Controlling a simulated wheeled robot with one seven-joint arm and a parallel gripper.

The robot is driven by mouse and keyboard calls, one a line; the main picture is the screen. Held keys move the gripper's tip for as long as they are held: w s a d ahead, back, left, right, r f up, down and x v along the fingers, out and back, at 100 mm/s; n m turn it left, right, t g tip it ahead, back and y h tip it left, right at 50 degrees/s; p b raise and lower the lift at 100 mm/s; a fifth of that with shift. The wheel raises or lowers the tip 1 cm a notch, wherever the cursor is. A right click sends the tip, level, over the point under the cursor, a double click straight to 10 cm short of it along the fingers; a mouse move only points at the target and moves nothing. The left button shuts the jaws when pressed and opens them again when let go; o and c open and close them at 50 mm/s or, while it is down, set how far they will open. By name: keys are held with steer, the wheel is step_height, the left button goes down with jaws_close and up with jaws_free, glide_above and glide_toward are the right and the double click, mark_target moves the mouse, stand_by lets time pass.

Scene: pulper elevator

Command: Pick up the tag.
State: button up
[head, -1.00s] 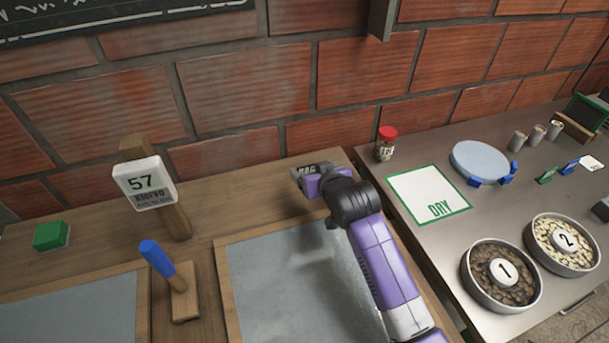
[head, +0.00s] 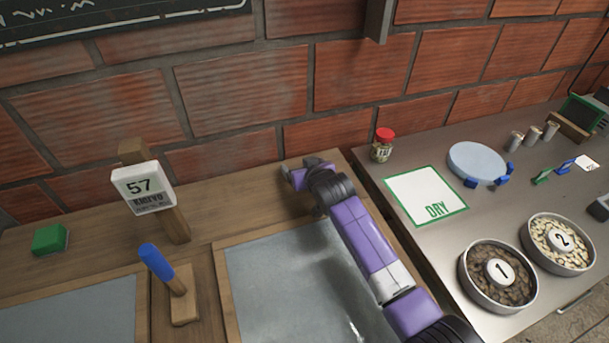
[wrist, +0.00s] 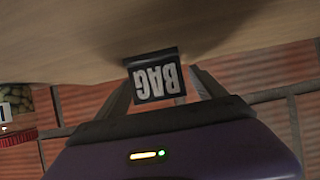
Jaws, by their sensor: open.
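A black tag (wrist: 155,77) with white "BAG" lettering appears upside down in the wrist view, at the wooden surface. My gripper (wrist: 160,80) is open, with one finger on each side of the tag. Whether the fingers touch it I cannot tell. In the head view my gripper (head: 302,175) is low over the back of the wooden counter, near the brick wall. There the tag is hidden or too small to make out.
A white "57" card (head: 143,188) hangs on a wooden post to the left. A blue-handled tool (head: 157,262) stands in front of it. A red-lidded jar (head: 383,147) stands right of my gripper, behind the "DRY" mat (head: 426,197). Two numbered bowls are at right.

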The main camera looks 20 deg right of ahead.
steer(key=c, duration=1.4)
step_height(320, 180, up, 20)
steer(key=b, duration=0.1)
